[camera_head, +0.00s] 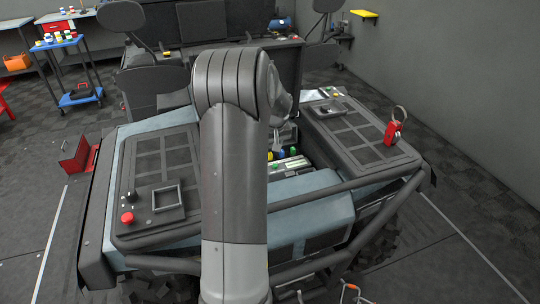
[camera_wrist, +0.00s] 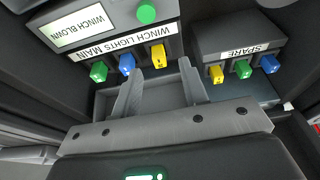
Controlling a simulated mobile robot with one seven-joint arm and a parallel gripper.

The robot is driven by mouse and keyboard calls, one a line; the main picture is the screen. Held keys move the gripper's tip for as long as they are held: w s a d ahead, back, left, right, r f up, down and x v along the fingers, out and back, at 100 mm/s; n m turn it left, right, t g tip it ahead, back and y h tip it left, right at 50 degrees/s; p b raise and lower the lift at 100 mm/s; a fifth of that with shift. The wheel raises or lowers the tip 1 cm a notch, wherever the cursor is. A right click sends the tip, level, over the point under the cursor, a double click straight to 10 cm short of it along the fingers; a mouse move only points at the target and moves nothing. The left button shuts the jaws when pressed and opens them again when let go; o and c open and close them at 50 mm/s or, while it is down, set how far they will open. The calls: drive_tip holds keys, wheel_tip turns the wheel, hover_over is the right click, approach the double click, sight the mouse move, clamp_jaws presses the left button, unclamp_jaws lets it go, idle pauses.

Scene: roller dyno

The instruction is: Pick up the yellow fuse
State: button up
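A yellow fuse (camera_wrist: 158,56) sits upright in a dark fuse block (camera_wrist: 120,20) in the wrist view, at the end of a row beside a blue fuse (camera_wrist: 127,63) and a green fuse (camera_wrist: 98,71). A label with WINCH, LIGHTS and MAIN runs along the row. My gripper (camera_wrist: 160,72) is open and empty. Its two fingers point at the yellow fuse, which shows between the fingertips; I cannot tell whether they touch it. A second yellow fuse (camera_wrist: 216,73) stands in the SPARE block (camera_wrist: 235,40) to the right.
The SPARE block also holds a green fuse (camera_wrist: 243,68) and a blue fuse (camera_wrist: 269,64). A green button (camera_wrist: 146,14) and a WINCH BLOWN display (camera_wrist: 80,23) sit on the main block. Dark vehicle panels (camera_head: 350,130) and bars flank the narrow bay.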

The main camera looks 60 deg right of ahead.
drive_tip(key=x, duration=0.2)
drive_tip(key=shift+w+d+f, duration=0.1)
drive_tip(key=shift+d+f, duration=0.05)
drive_tip(key=shift+f, duration=0.2)
drive_tip(key=shift+c, duration=0.2)
clamp_jaws()
